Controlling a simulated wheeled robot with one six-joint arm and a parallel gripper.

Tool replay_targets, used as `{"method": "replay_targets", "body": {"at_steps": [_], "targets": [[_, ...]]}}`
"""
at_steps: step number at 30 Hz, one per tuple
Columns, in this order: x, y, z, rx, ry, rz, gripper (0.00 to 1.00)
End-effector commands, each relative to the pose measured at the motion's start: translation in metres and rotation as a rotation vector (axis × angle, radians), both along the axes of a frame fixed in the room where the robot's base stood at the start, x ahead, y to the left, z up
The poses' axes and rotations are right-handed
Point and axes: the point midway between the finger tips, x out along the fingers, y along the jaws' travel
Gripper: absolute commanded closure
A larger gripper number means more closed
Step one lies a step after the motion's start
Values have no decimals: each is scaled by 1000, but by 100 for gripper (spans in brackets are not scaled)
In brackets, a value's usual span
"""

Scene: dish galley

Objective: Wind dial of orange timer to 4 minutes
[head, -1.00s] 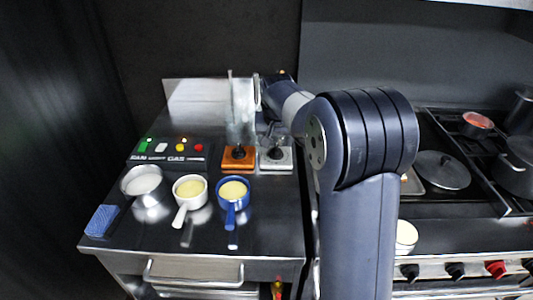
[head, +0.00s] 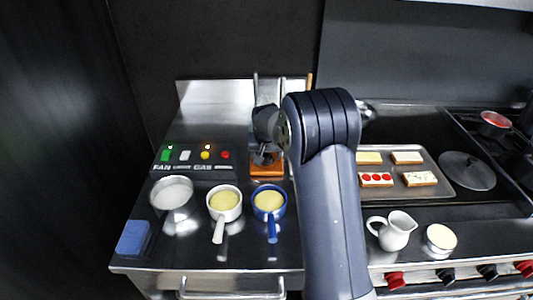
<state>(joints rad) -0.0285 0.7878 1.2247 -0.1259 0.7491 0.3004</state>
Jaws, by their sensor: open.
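The orange timer (head: 266,171) stands on the steel counter near the back, behind the blue pan and right of the switch panel. Its dial and top are mostly covered by my gripper (head: 265,157), which is directly above it. My gripper is open, with its fingers pointing down at the timer's top. I cannot tell whether the fingers touch the dial, and the dial's reading is hidden. The white timer that stood right of the orange one is hidden behind my arm.
A white pan (head: 224,201), a blue pan (head: 269,202) and a steel bowl (head: 172,192) stand in front. A blue sponge (head: 133,238) lies at the front left. The FAN and GAS panel (head: 194,157) is left. A tray (head: 436,181), white jug (head: 393,231) and stove are right.

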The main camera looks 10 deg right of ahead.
Motion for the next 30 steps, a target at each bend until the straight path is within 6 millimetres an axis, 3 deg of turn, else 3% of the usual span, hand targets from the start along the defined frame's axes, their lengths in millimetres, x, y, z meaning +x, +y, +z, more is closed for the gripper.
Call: {"method": "replay_targets", "body": {"at_steps": [7,22,30], "targets": [[0,0,0,0,0,0,37],[0,0,0,0,0,0,78],[0,1,-1,1,0,-23,79]]}}
